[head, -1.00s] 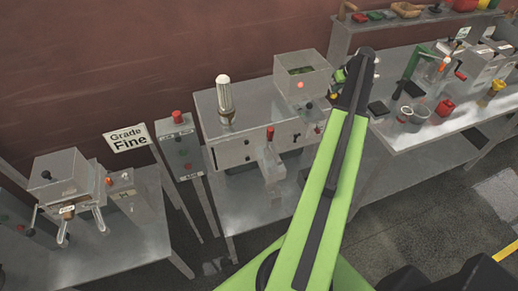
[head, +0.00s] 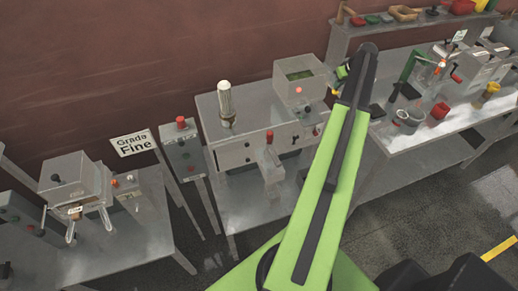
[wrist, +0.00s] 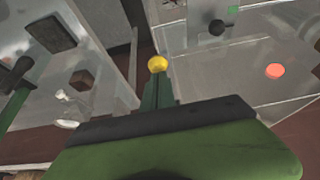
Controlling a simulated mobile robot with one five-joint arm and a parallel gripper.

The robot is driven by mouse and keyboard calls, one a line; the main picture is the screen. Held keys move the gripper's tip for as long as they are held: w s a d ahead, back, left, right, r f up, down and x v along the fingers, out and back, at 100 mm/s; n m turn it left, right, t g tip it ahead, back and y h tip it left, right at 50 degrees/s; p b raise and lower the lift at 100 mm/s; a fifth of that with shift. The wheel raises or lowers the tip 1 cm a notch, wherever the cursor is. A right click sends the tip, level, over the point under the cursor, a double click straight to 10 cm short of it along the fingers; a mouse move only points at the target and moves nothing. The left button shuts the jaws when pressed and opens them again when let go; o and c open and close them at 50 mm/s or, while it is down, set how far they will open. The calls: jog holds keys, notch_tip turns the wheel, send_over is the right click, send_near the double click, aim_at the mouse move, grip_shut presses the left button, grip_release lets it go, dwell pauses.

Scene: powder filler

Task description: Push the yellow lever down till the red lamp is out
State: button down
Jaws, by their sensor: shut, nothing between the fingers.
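The yellow lever's round knob (wrist: 157,63) shows in the wrist view just beyond my fingertips; its stem is hidden there. My gripper (wrist: 157,84) is shut and empty, with its green fingers close together and pointing at the knob. I cannot tell whether they touch it. In the head view my gripper (head: 342,74) is at the right side of the filler's grey hopper box, partly behind my own arm. The red lamp (wrist: 275,70) glows orange-red on a grey face in the wrist view. It also shows lit on the box front in the head view (head: 299,90).
A black knob (wrist: 217,28) lies near the lamp in the wrist view. The filler bench (head: 228,186) carries a red-topped part (head: 269,137) and a pale cylinder (head: 226,103). Another bench (head: 455,132) with cups and tools stands at the right.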

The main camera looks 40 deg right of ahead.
aim_at(336, 91)
jog(key=shift+w+d+f+b, duration=0.1)
jog(key=shift+w+f+b, duration=0.1)
jog(key=shift+f+b, duration=0.8)
jog(key=shift+w+d+f+b, duration=0.1)
jog(key=shift+w+f+b, duration=0.1)
jog(key=shift+f+b, duration=0.8)
jog(key=shift+w+f+b, duration=0.2)
jog(key=shift+f+b, duration=0.65)
jog(key=shift+f, duration=0.2)
jog(key=r+p, duration=0.2)
jog(key=s+r+p, duration=0.1)
jog(key=r+p, duration=0.3)
jog(key=p, duration=0.1)
jog(key=shift+s+a+r, duration=0.15)
jog(key=shift+a+r, duration=0.1)
jog(key=shift+r, duration=0.15)
jog(key=shift+f, duration=0.2)
jog(key=s+r+p, duration=0.1)
jog(key=s+r, duration=0.1)
jog(key=s+a+r+p, duration=0.1)
jog(key=r+p, duration=0.1)
jog(key=shift+s+a, duration=0.1)
jog(key=shift+s, duration=0.3)
